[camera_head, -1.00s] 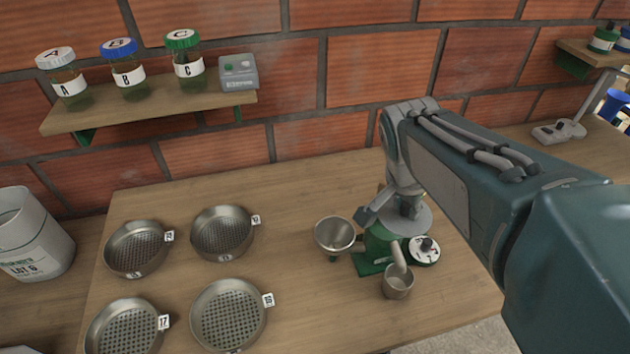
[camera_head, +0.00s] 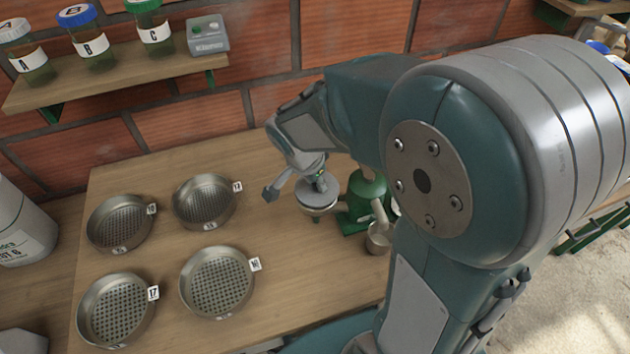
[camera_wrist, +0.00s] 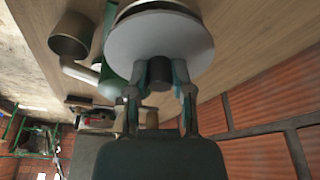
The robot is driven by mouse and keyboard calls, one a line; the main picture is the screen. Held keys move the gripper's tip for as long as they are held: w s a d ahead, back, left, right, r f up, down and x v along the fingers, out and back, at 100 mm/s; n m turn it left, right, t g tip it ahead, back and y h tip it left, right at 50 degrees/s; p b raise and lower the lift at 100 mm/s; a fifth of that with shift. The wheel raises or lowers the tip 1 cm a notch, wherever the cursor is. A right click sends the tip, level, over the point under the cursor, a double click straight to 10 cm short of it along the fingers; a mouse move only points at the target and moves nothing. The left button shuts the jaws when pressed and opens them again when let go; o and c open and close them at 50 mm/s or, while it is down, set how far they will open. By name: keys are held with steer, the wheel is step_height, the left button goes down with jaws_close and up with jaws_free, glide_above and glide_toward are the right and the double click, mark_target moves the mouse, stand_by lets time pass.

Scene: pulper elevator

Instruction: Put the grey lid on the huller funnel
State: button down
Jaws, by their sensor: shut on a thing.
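The grey lid (camera_head: 316,192) is a round disc with a dark knob. My gripper (camera_head: 318,178) is shut on the knob from above. In the wrist view the lid (camera_wrist: 160,44) shows large, with its knob between the fingers of my gripper (camera_wrist: 159,72). The huller funnel (camera_head: 318,212) is a metal bowl on the green huller (camera_head: 364,198). The lid is over the funnel and hides most of its opening. A strip of the funnel's rim (camera_wrist: 158,7) shows past the lid's edge in the wrist view. I cannot tell whether lid and rim touch.
Several numbered sieves (camera_head: 217,282) lie on the left of the wooden table (camera_head: 290,275). A small metal cup (camera_head: 377,240) is beside the huller. A shelf (camera_head: 120,85) with jars and a grey box is on the brick wall. My arm covers the right side.

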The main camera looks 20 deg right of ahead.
mark_target(305, 197)
steer(key=shift+f, duration=0.5)
steer(key=shift+f, duration=0.4)
steer(key=c, duration=0.5)
jaws_free()
steer(key=shift+r, duration=0.1)
steer(key=shift+r, duration=0.35)
steer(key=v, duration=1.2)
steer(key=s+d+r+n+t+y, duration=0.1)
steer(key=s+n+t, duration=0.1)
steer(key=s+n, duration=0.4)
steer(key=s+d+r+n+t+y, duration=0.1)
steer(key=s+d+r+n+t, duration=0.1)
steer(key=s+n, duration=0.4)
steer(key=shift+s+r+n+y, duration=0.3)
steer(key=shift+s+y, duration=0.05)
steer(key=shift+y, duration=0.05)
